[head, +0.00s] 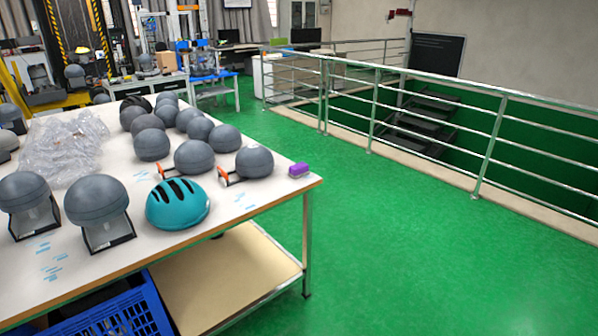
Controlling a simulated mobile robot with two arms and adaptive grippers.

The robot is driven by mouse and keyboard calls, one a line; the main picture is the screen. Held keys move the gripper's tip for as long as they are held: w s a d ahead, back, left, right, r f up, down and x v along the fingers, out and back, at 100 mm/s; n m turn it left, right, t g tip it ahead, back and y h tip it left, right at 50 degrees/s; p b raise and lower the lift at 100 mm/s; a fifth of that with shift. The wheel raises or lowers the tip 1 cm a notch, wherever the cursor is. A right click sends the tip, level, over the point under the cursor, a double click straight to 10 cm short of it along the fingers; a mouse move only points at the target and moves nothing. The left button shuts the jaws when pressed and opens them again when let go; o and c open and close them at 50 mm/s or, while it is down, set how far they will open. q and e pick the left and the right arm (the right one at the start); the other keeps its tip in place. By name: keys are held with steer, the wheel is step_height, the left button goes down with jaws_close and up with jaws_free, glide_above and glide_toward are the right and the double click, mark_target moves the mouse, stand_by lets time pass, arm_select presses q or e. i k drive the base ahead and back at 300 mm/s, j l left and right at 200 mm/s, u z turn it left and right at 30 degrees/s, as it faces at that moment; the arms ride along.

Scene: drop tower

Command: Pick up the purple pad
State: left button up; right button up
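The purple pad (299,170) is a small purple block in the head view. It lies on the white table (262,196) near its right corner, close to the edge. It sits just right of a grey dome-shaped headform (254,162) and looks apart from it. Neither of my grippers shows in the head view.
A teal helmet (177,204) and an orange-ended clamp (224,178) lie left of the pad. Several grey headforms and crumpled clear plastic (62,148) crowd the table. A blue crate (118,318) is below. Green floor (400,250) is clear to the right, up to a metal railing (490,147).

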mark_target(297, 171)
steer(key=i+u, duration=0.1)
steer(key=u, duration=0.35)
steer(key=i+l+u, duration=0.5)
steer(key=i+l, duration=0.15)
steer(key=i+l+u, duration=0.3)
steer(key=l, duration=0.2)
steer(key=i+l, duration=0.2)
steer(key=l, duration=0.2)
steer(key=i+l, duration=0.2)
steer(key=l, duration=0.15)
steer(key=i+l, duration=0.2)
steer(key=l, duration=0.2)
steer(key=i+l, duration=0.2)
steer(key=l, duration=0.2)
steer(key=i+l+u, duration=0.1)
steer(key=l, duration=0.25)
steer(key=i, duration=0.05)
